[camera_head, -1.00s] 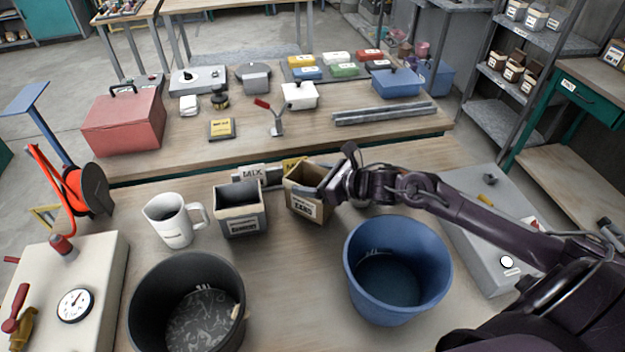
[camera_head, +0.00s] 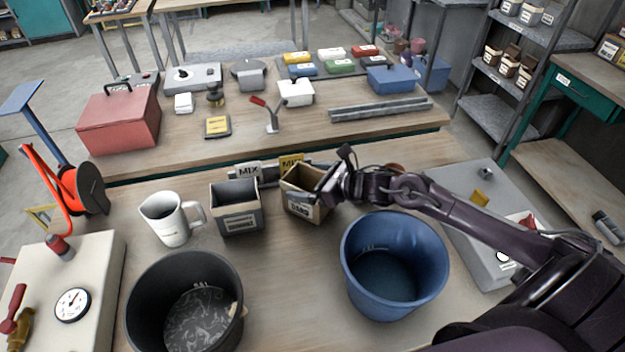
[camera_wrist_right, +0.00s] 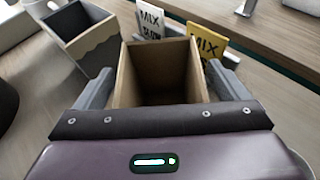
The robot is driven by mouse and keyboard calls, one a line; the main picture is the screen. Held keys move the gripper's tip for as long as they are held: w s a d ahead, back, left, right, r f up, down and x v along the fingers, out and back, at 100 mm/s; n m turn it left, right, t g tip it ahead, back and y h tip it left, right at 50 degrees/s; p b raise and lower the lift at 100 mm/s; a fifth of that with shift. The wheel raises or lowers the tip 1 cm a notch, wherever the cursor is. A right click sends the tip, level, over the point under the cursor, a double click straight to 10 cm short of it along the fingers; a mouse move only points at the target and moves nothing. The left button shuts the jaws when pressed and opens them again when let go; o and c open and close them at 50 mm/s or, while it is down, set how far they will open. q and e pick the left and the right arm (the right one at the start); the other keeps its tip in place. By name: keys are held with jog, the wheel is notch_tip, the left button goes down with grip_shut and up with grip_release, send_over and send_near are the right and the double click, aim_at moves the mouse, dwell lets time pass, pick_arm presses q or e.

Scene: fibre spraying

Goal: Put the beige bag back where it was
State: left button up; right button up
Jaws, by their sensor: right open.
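My right gripper (camera_head: 325,188) is at the bag's right side. In the right wrist view its two fingers (camera_wrist_right: 160,88) are spread on either side of the bag, with small gaps showing. The finger tips are partly hidden. My left gripper is out of view.
A grey bag (camera_head: 237,222) stands just left, and a white jug (camera_head: 168,220) beyond it. A white MIX card (camera_wrist_right: 151,22) and a yellow MIX card (camera_wrist_right: 207,45) stand behind. A blue bucket (camera_head: 395,270) and black bucket (camera_head: 150,300) stand in front.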

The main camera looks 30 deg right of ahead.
jog(key=shift+r, duration=0.25)
jog(key=shift+s+d+f, duration=0.1)
jog(key=shift+s+d, duration=0.15)
jog(key=shift+s, duration=0.05)
jog(key=p+v, duration=0.2)
jog(key=v, duration=0.9)
jog(key=shift+s+d, duration=0.1)
